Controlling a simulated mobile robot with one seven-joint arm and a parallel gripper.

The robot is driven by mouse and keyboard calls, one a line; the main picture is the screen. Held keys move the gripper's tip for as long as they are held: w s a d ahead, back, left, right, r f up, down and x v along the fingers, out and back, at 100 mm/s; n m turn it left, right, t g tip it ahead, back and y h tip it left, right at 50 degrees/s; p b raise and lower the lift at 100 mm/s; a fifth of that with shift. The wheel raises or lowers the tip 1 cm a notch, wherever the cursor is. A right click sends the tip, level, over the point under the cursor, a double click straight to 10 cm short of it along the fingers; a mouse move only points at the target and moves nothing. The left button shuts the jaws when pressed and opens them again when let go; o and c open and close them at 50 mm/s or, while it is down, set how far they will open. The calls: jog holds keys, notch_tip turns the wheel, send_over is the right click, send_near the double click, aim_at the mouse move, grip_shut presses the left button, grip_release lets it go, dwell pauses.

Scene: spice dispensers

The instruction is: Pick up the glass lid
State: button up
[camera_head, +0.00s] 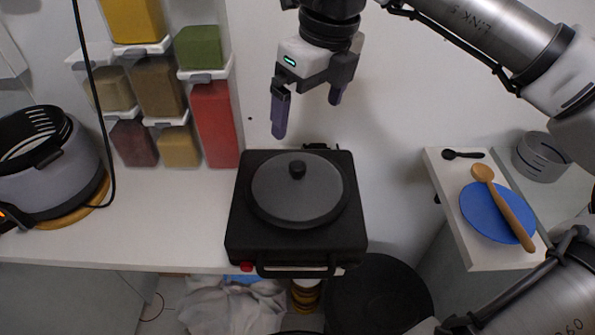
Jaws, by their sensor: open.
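The lid (269,190) is round and dark grey, with a small black knob (297,169) in its middle. It lies flat on a black square cooker (245,230) at the front of the counter. My gripper (308,115) is open and empty. It hangs above and behind the lid, near the wall, with its two purple-tipped fingers spread apart and pointing down. Nothing hides the lid or its knob. What lies under the lid is hidden.
Spice dispensers (212,120) hang on the wall at left. A grey round appliance (75,165) stands far left, with a black cable. At right, a shelf (455,215) holds a blue plate (480,222) and a wooden spoon (510,215). The counter left of the cooker is clear.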

jog(key=p, duration=0.1)
send_over(298, 166)
jog(key=d, duration=0.2)
jog(key=f, duration=0.8)
jog(key=shift+s+a, duration=0.1)
jog(key=shift+a, duration=0.1)
jog(key=f, duration=0.1)
jog(key=a+f+p, duration=0.1)
jog(key=f, duration=0.1)
jog(key=f+p, duration=0.1)
jog(key=f, duration=0.1)
jog(key=shift+w+a+f, duration=0.15)
jog(key=shift+w+a, duration=0.1)
jog(key=shift+a, duration=0.1)
jog(key=shift+f, duration=0.35)
jog(key=shift+c, duration=0.2)
jog(key=shift+s+f, duration=0.1)
jog(key=shift+s, duration=0.05)
grip_shut()
